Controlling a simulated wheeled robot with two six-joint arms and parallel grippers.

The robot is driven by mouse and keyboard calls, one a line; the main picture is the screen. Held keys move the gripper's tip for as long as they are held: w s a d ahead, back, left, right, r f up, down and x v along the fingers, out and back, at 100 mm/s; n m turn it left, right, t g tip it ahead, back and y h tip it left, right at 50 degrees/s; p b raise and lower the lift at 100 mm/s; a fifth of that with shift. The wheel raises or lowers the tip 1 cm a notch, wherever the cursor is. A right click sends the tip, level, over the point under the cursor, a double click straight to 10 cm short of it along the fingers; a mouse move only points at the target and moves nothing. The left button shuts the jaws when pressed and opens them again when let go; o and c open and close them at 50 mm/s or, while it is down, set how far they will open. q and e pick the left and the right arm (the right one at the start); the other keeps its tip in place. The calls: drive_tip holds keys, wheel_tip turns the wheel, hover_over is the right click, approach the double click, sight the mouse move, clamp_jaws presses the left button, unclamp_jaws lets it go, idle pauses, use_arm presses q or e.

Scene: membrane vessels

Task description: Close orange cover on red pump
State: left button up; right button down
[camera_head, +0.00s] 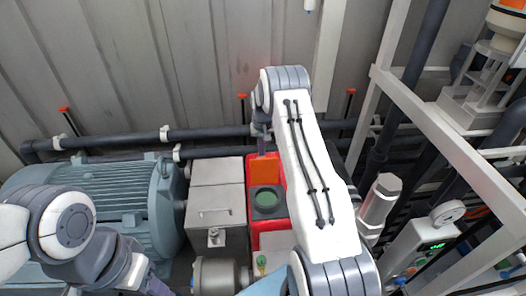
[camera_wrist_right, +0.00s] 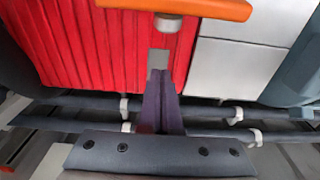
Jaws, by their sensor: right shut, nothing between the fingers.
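The red pump (camera_head: 283,238) stands in the middle of the head view, partly hidden by my right arm. Its orange cover (camera_head: 261,170) shows at its far end, behind a dark round port (camera_head: 266,198); its exact angle is hard to tell. In the wrist view the orange cover (camera_wrist_right: 190,8) crosses the top edge, above the ribbed red pump side (camera_wrist_right: 70,45). My right gripper (camera_head: 262,148) is at the far side of the cover. In the wrist view its fingers (camera_wrist_right: 159,62) are shut and empty, just below a small grey knob (camera_wrist_right: 167,22) under the cover. Contact cannot be told. My left gripper's fingers are not visible.
A grey metal box (camera_head: 216,205) stands left of the pump, with a large teal motor (camera_head: 120,195) beyond it. A dark pipe (camera_head: 120,138) runs along the wall behind. A white frame (camera_head: 440,125) with gauge and piping limits room at right.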

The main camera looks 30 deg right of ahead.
sight(264, 169)
drive_tip(key=s, duration=0.1)
drive_tip(key=s+a+p, duration=0.1)
drive_tip(key=s+p, duration=0.1)
drive_tip(key=shift+s+a+r, duration=0.25)
drive_tip(key=shift+a+r, duration=0.15)
drive_tip(key=shift+a, duration=0.1)
